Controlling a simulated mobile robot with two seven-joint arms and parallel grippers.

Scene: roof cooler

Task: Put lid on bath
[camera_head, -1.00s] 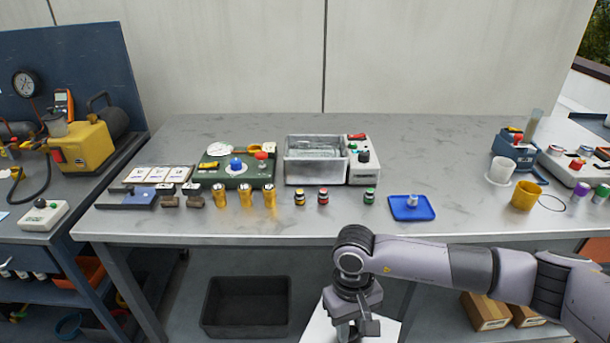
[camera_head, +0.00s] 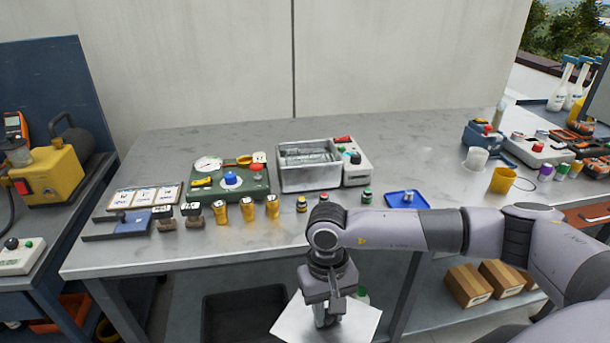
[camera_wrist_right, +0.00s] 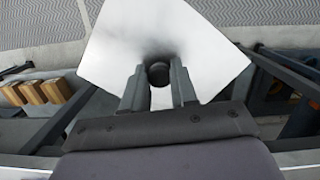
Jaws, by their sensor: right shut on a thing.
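The bath is an open metal basin (camera_head: 309,181) with a grey control box on its right side, standing at the middle of the table in the head view. My right gripper (camera_head: 325,322) is shut on the round knob of a flat, pale square lid (camera_head: 352,324), held in front of the table's front edge and low in the head view. In the right wrist view the lid (camera_wrist_right: 205,60) spreads out beyond my right gripper (camera_wrist_right: 158,82), whose two fingers flank the dark knob. My left gripper is not in view.
A green panel (camera_head: 205,182) is left of the bath. A black bin (camera_head: 225,310) sits below.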

